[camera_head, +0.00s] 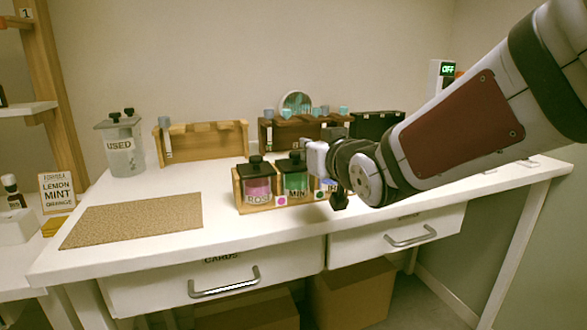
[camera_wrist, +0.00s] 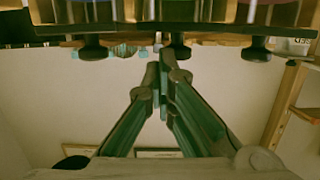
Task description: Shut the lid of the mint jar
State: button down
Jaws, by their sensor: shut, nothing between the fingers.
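The mint jar (camera_head: 296,182) is a clear jar with green contents and a label reading "MIN", in the middle of a wooden rack (camera_head: 268,208). Its black lid (camera_head: 292,167) with a round knob shows on top; I cannot tell whether it is fully seated. In the upside-down wrist view, the green jar (camera_wrist: 190,12) is at the top middle, with its knob (camera_wrist: 177,50) pointing down.
A pink jar (camera_head: 257,188) stands left of the mint jar; a third jar is mostly hidden by my gripper. A "USED" container (camera_head: 122,150) is at the back left. Wooden racks (camera_head: 205,145) line the back. The brown mat (camera_head: 135,220) is clear.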

jog(key=f+b, duration=0.1)
jog(key=b, duration=0.2)
jog(key=shift+s+f+t, duration=0.15)
jog(key=shift+s+t, duration=0.05)
jog(key=shift+t, duration=0.2)
jog(key=b, duration=0.2)
jog(key=shift+s+f+t+b, duration=0.15)
jog(key=shift+s+t+b, duration=0.05)
jog(key=shift+t+b, duration=0.2)
